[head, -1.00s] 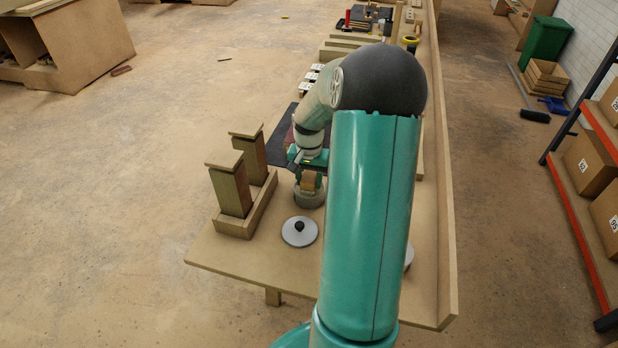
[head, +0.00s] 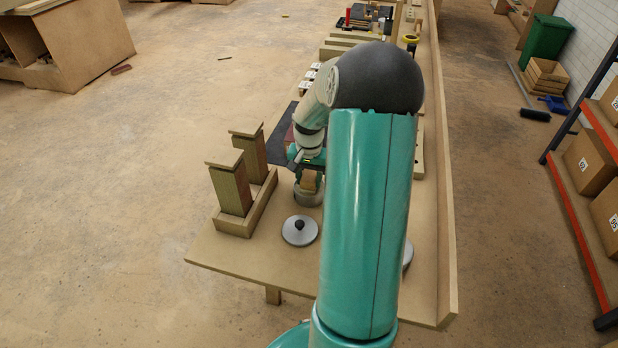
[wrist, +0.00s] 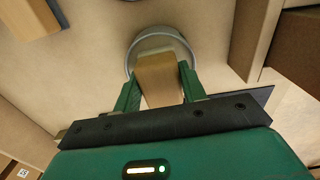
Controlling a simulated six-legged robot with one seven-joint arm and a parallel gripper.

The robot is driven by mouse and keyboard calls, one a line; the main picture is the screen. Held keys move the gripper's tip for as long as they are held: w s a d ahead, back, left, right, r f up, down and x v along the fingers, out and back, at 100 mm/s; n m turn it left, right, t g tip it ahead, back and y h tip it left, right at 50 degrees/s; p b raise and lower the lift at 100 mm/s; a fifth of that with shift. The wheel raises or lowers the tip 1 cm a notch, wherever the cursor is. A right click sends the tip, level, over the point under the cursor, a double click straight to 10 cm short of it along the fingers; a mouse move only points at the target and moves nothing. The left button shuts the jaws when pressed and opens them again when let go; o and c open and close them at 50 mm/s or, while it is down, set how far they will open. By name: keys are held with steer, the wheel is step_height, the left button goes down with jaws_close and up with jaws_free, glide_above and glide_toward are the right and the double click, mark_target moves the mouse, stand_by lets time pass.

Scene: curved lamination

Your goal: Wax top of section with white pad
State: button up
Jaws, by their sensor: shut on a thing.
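My gripper (wrist: 160,78) points down and is shut on a tan wooden block (wrist: 158,72), which also shows in the head view (head: 309,181). The block may be the handle of the white pad; no white pad face is visible. The block is over or in a round grey-rimmed tin (wrist: 141,42), seen in the head view (head: 308,197) on the bench. I cannot tell whether it touches the tin's contents. A reddish-brown piece (head: 289,136), perhaps the section, lies on a dark mat (head: 277,148) beyond my gripper, mostly hidden by my arm.
A light disc with a black knob (head: 299,230) lies nearer than the tin. Two upright brown pads or blocks (head: 231,190) stand in a wooden tray (head: 262,205) at left. A raised wall (head: 444,240) runs along the bench's right side. The near left bench corner is clear.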

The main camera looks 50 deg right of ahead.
mark_target(309, 177)
steer(key=shift+f, duration=0.1)
steer(key=shift+r, duration=3.55)
steer(key=shift+s+a, duration=0.1)
